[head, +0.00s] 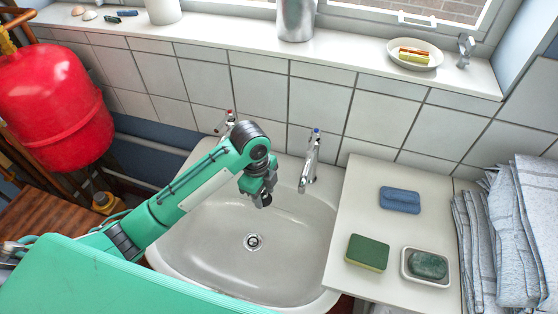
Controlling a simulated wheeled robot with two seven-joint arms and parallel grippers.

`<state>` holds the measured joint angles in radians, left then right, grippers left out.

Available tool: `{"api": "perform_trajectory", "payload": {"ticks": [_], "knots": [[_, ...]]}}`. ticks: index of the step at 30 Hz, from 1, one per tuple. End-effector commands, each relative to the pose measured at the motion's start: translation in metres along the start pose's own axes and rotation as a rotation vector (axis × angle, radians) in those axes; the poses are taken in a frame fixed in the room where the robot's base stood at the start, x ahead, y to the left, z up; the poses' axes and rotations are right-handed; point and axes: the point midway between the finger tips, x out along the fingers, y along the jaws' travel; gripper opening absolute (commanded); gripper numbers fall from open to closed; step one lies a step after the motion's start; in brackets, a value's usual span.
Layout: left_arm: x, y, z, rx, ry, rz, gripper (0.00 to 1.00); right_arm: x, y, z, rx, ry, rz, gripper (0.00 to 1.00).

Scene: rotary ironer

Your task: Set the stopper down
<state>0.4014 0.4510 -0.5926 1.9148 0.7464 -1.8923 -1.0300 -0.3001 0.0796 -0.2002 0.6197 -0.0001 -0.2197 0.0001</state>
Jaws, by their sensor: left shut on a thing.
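My left gripper (262,197) hangs over the back part of the white sink (300,250), fingers pointing down. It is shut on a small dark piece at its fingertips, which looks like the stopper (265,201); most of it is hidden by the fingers. The drain (253,242) in the bowl's floor is uncovered, nearer to me than the gripper. My right gripper is not in view.
Two taps stand at the sink's back, one red-topped (229,119) and one blue-topped (311,160). The white board (350,205) at right carries a blue block (400,200), a green sponge (368,253) and a soap dish (406,275). Folded towels (515,230) lie beyond.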

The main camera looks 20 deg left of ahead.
Motion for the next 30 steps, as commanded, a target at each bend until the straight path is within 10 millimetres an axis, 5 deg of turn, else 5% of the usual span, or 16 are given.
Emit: {"api": "perform_trajectory", "payload": {"ticks": [21, 25, 30], "knots": [[-0.006, -0.151, 0.029, 0.003, 0.001, 0.001, 0.2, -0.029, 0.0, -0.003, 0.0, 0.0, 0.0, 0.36], [-0.006, -0.171, 0.032, 0.004, 0.001, 0.001, 0.2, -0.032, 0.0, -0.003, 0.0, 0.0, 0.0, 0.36], [0.021, -0.167, 0.036, 0.004, 0.0, 0.002, 0.2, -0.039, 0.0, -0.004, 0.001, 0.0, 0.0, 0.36]]}}
